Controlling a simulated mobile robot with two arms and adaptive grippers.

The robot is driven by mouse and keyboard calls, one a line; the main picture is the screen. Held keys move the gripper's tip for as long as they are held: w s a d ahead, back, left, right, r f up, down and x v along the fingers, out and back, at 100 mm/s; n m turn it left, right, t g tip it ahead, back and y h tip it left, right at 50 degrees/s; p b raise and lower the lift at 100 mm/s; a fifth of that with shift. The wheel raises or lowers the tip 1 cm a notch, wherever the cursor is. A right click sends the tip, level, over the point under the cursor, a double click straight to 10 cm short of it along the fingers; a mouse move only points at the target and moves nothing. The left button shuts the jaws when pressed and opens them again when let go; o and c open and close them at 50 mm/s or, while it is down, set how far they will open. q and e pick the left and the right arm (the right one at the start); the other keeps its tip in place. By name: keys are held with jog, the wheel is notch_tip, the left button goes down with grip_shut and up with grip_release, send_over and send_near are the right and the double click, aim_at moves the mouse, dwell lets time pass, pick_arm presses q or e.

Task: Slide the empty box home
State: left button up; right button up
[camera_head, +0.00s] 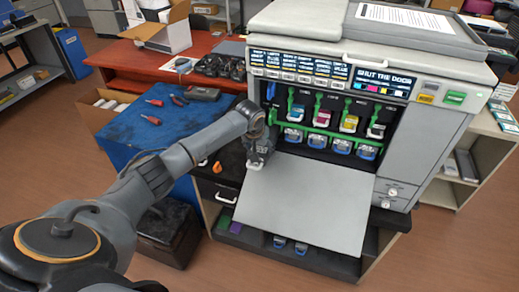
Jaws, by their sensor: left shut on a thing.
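The printer (432,136) stands with its front door (303,205) folded down. Inside its opening is a row of colored toner cartridges, among them a magenta one (322,117) and a yellow one (349,123). A green bar (320,136) runs across below them, with several blue-fronted parts (342,146) under it. My left gripper (259,160) is at the left end of the opening, just above the door's upper left corner. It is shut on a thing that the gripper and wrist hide. I cannot make out the empty box. My right gripper is not in view.
A blue-topped table (150,130) with red-handled tools and a red desk (200,55) with an open carton (165,35) stand to the left. A small orange item (217,167) lies left of the gripper. A low tray (290,254) sits under the door.

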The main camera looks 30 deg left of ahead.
pick_arm(q)
jog(key=shift+w, duration=0.1)
jog(key=shift+w+a+b, duration=0.2)
jog(key=shift+w+b, duration=0.5)
jog(key=shift+w, duration=0.2)
jog(key=shift+p, duration=0.35)
jog(key=o, duration=1.9)
jog(key=shift+s+f, duration=0.1)
